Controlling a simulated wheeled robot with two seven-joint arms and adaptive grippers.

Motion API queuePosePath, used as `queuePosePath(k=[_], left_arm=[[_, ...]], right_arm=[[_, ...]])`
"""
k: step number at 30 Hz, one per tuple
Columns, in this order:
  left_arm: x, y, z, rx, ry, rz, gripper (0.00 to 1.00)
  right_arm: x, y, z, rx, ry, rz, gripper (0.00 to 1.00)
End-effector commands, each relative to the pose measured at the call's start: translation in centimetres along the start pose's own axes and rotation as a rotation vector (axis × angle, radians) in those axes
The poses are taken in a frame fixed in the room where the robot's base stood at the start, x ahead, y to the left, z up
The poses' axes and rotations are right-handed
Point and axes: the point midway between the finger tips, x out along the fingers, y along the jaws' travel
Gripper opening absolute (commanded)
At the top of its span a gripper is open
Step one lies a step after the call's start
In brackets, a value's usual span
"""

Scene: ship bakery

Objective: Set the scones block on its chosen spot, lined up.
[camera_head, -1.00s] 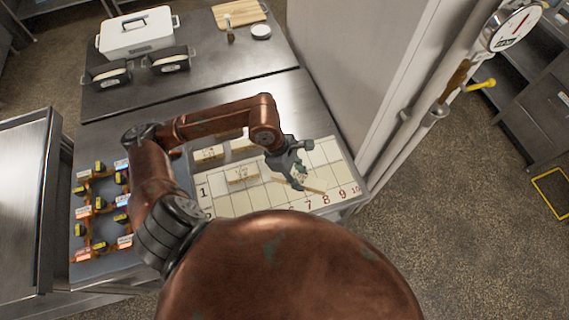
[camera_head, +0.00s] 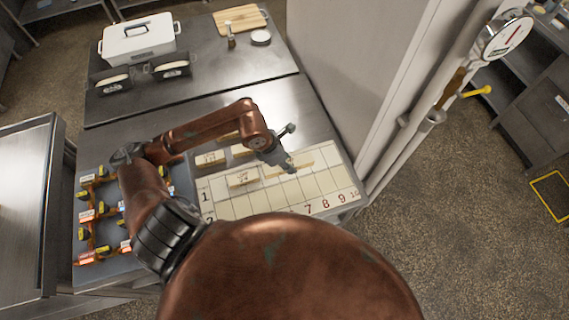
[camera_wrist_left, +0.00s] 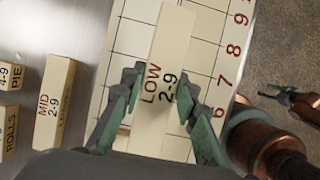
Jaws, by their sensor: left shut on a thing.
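My left gripper (camera_head: 287,167) is shut on a long cream block (camera_head: 303,160) over the cream numbered board (camera_head: 341,178). In the left wrist view, the block (camera_wrist_left: 160,70) sits between both fingers (camera_wrist_left: 158,100) and reads "LOW 2-9". No scones label shows on it. Its long side runs roughly along the board's grid lines, slightly turned. I cannot tell whether it touches the board.
More blocks (camera_head: 210,158), including ones marked "PIE" (camera_wrist_left: 10,76) and "ROLLS" (camera_wrist_left: 7,130), lie left of the board. A rack with yellow and orange pieces (camera_head: 100,212) is at the counter's left. A white wall panel (camera_head: 350,80) rises close on the right.

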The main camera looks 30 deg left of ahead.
Motion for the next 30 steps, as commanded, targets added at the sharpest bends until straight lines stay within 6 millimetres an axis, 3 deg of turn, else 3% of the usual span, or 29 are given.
queuePosePath(k=[3, 9, 14, 21, 30], left_arm=[[2.1, 1.6, -0.9, -0.004, 0.003, -0.005, 0.0], [4.0, 3.2, -1.6, -0.001, 0.0, -0.004, 0.0], [4.7, 3.8, -2.0, -0.001, 0.002, -0.005, 0.0], [7.4, 3.9, -3.0, -0.001, 0.0, -0.005, 0.0], [7.8, 3.9, -3.2, 0.002, 0.001, -0.003, 0.0]], right_arm=[[-0.3, 0.1, -0.1, -0.001, 0.001, 0.001, 0.46], [-0.5, 0.3, -0.1, -0.002, 0.0, 0.003, 0.46], [-0.6, 0.4, -0.1, -0.002, 0.0, 0.004, 0.46], [-1.5, 0.6, -0.2, -0.004, 0.002, 0.006, 0.46], [-1.2, 0.6, -0.2, -0.004, 0.001, 0.006, 0.46]])
